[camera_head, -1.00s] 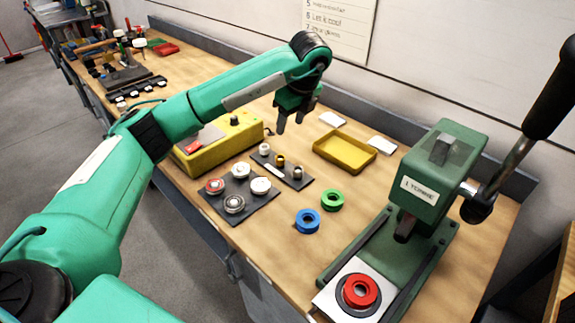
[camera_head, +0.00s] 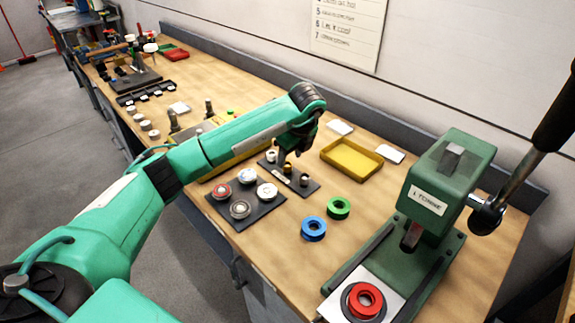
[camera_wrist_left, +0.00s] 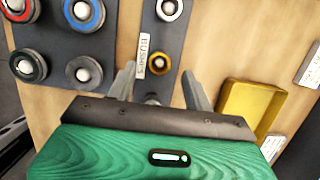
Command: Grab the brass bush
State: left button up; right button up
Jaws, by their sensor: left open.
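The brass bush (camera_head: 287,168) stands on the dark bush mat (camera_head: 311,188), between a pale steel bush (camera_head: 271,156) and a darker brownish bush (camera_head: 304,180). My left gripper (camera_head: 289,153) is above the mat, close over the brass bush, pointing down. In the left wrist view the brass bush (camera_wrist_left: 158,64) shows as a gold ring just beyond the fingers. My left gripper (camera_wrist_left: 160,86) is open and empty there, its fingers apart on either side. A third bush (camera_wrist_left: 152,98) is mostly hidden behind the gripper body. My right gripper is not in view.
A mat with several bearings (camera_head: 240,209) lies to the left. Blue (camera_head: 313,229) and green (camera_head: 339,208) rings lie in front. A yellow tray (camera_head: 352,158) sits to the right. A green press (camera_head: 440,190) with a lever stands at right.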

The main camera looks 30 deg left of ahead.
aim_at(287, 166)
pick_arm(q)
jog(key=shift+x, duration=1.55)
jog(key=shift+a, duration=0.1)
jog(key=c, duration=1.1)
jog(key=shift+o, duration=0.2)
